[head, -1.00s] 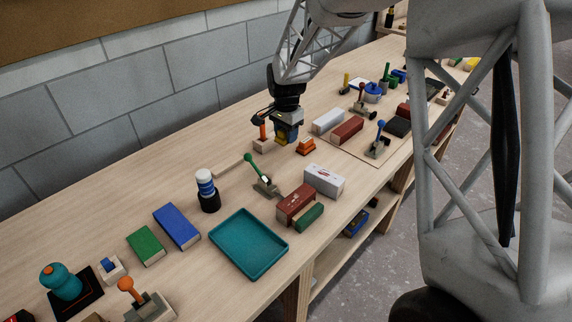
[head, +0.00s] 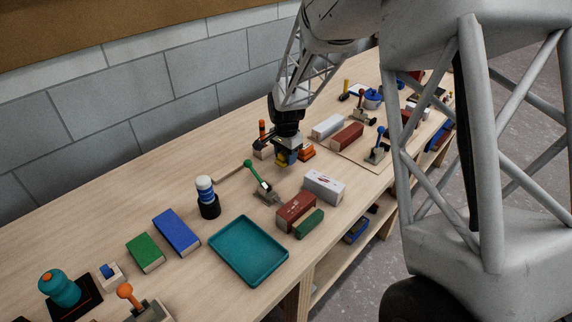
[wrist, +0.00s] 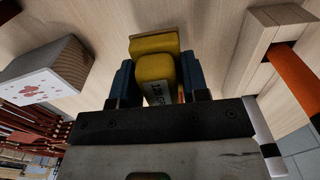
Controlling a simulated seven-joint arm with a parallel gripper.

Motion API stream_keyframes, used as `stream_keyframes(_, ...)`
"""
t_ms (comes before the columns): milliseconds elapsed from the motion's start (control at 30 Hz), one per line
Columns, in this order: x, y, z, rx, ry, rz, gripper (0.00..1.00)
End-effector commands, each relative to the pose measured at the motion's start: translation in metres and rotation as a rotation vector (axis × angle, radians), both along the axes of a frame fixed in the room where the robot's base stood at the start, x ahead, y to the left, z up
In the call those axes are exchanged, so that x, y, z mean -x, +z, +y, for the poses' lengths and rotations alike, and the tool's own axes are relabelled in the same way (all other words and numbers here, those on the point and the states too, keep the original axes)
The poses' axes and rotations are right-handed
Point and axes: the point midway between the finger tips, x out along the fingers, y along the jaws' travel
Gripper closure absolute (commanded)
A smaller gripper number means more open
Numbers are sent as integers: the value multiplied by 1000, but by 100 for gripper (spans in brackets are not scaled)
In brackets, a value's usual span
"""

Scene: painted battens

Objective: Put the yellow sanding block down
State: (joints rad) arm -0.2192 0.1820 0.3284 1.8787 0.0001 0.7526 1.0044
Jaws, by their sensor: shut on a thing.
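The yellow sanding block (wrist: 154,44) sits between the two blue fingers of my gripper (wrist: 156,78) in the wrist view. It has a rounded yellow grip with a printed label, and the fingers are shut on that grip. In the head view my gripper (head: 287,156) is over the workbench (head: 210,245), with a little of the yellow block (head: 281,160) showing below it. I cannot tell whether the block's underside touches the bench.
An orange object (head: 307,152) is close right of my gripper. A wooden holder with an orange handle (head: 262,131) stands just behind left. The green-handled lever (head: 259,178), white box (head: 323,187) and teal tray (head: 248,251) are nearer. Bare bench lies between lever and white box.

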Motion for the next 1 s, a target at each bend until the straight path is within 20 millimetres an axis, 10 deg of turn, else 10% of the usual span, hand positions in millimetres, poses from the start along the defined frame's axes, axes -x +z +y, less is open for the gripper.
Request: stream_keyframes(1000,0,-37,0,0,0,0,80)
